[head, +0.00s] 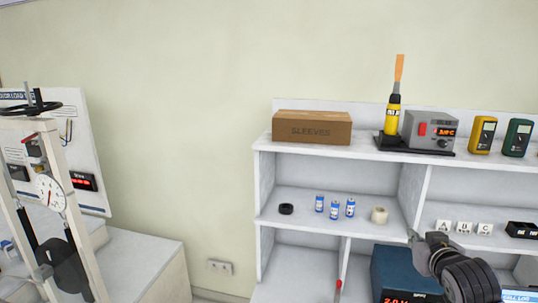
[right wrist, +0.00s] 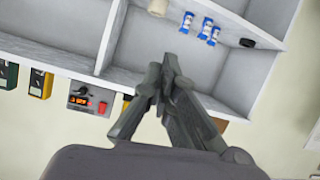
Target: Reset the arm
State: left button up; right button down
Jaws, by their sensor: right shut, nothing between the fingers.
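My right arm comes in at the lower right of the head view, with its gripper (head: 412,236) in front of the white shelf unit (head: 300,160). In the right wrist view the gripper (right wrist: 163,65) is shut and empty, its dark fingers together. The shelf appears turned over in that view, with its compartments above the fingers. My left gripper is not in view.
The shelf holds a SLEEVES box (head: 312,128), a soldering station (head: 430,130), yellow (head: 482,135) and green (head: 517,138) meters, several blue cans (head: 335,208), a black ring (head: 286,209) and a tape roll (head: 379,215). A gauge rig (head: 50,192) stands left. Bare wall lies between.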

jog(key=s+a+f+n+g+y, duration=0.1)
jog(key=s+a+f+g, duration=0.25)
jog(key=s+f, duration=0.55)
jog(key=s+a+f+n+g+y, duration=0.15)
jog(key=s+a+f, duration=0.4)
jog(key=f, duration=0.55)
jog(key=s+a+f+g, duration=0.2)
jog(key=s+f+g, duration=0.15)
jog(key=s, duration=0.65)
jog(key=s+a+f+g, duration=0.25)
jog(key=s+f, duration=0.25)
jog(key=s, duration=0.6)
jog(key=s+f+b+x, duration=0.1)
jog(key=s+b+x, duration=0.2)
jog(key=x, duration=1.2)
jog(key=s+f+b+x, duration=0.1)
jog(key=s+b+x, duration=0.3)
jog(key=x, duration=1.1)
jog(key=s+d+f+b, duration=0.1)
jog(key=s+f+b, duration=0.2)
jog(key=s+f, duration=0.5)
jog(key=s+d+f+g+b, duration=0.1)
jog(key=s+d+f+b, duration=0.1)
jog(key=s+f, duration=0.7)
notch_tip(320, 180, down, 7)
jog(key=shift+s+r+g+b, duration=0.15)
jog(key=shift+s+g+b, duration=0.15)
jog(key=shift+b, duration=0.4)
